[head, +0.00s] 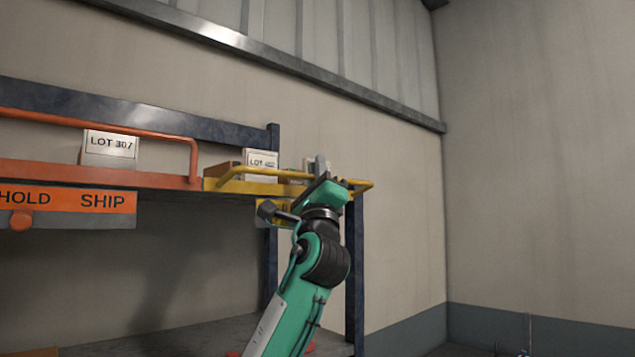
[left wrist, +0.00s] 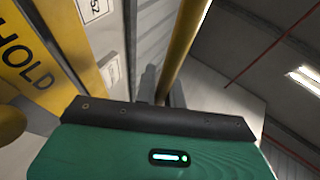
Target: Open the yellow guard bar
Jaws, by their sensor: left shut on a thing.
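The yellow guard bar (head: 262,171) runs along the front of the yellow shelf section at the right end of the rack. My left gripper (head: 322,168) is at the bar, right of its middle, and is shut on it. In the left wrist view the yellow bar (left wrist: 186,42) runs up from between the fingers (left wrist: 163,92), whose tips are mostly hidden behind the dark gripper edge. A box labelled LOT (head: 262,160) stands behind the bar, its number unreadable. My right gripper is in neither view.
An orange guard bar (head: 110,122) crosses the shelf section at left, with a LOT 307 box (head: 110,148) behind it. An orange HOLD SHIP sign (head: 70,200) hangs below. A blue rack post (head: 354,270) stands right of my arm. Open space lies right of the rack.

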